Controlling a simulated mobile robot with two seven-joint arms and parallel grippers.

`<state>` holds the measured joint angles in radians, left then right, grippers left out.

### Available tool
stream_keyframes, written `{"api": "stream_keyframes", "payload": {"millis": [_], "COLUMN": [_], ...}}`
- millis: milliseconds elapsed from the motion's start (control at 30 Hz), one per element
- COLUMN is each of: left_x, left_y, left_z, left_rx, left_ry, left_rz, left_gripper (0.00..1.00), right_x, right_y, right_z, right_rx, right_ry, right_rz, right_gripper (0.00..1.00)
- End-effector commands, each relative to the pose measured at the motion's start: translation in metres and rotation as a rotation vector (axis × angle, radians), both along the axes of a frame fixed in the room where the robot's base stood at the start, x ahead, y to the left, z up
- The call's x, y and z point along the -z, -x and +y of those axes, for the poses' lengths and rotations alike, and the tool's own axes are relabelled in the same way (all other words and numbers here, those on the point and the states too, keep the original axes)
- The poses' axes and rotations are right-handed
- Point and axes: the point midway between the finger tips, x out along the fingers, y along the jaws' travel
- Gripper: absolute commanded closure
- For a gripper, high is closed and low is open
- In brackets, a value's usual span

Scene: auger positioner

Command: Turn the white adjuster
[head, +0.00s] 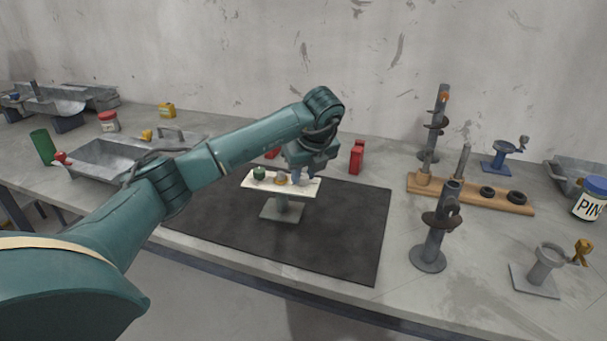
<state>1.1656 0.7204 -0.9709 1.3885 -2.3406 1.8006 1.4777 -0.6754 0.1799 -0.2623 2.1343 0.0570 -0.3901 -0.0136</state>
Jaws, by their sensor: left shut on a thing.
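A white plate (257,186) stands on a grey pedestal (283,211) with a flat foot, on the dark mat. On top of it are a green knob (259,173) at the left and a small tan and orange piece (281,179) in the middle. My left gripper (302,180) reaches down from above at the right part of the plate. It is shut on a small part there, which I take to be the white adjuster; the fingers hide most of it. My right gripper is not in view.
Red blocks (357,157) stand behind the plate. Auger stands (431,240) and a wooden rack (470,193) with dark rings are to the right. A metal tray (110,160) lies at the left. The dark mat (350,235) is clear around the pedestal.

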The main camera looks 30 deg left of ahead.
Motion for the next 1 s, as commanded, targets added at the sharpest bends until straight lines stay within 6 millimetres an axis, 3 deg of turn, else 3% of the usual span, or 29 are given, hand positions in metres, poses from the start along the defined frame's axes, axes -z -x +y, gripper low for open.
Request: {"api": "stream_keyframes", "payload": {"millis": [400, 967, 1000], "left_x": [0.0000, 0.0002, 0.0002], "left_y": [-0.0011, -0.0011, -0.0011], "left_z": [-0.0009, -0.0007, -0.0007], "left_rx": [-0.197, -0.225, -0.225], "left_ry": [0.000, 0.001, 0.001], "left_rz": [0.000, 0.001, 0.001], "left_gripper": [0.97, 0.97, 0.72], "right_x": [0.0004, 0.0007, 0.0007], "right_y": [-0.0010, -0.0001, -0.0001], "right_z": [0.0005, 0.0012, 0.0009], "right_rx": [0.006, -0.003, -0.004], "right_ry": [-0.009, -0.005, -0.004], "right_rz": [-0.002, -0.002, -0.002], "right_gripper": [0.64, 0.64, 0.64]}}
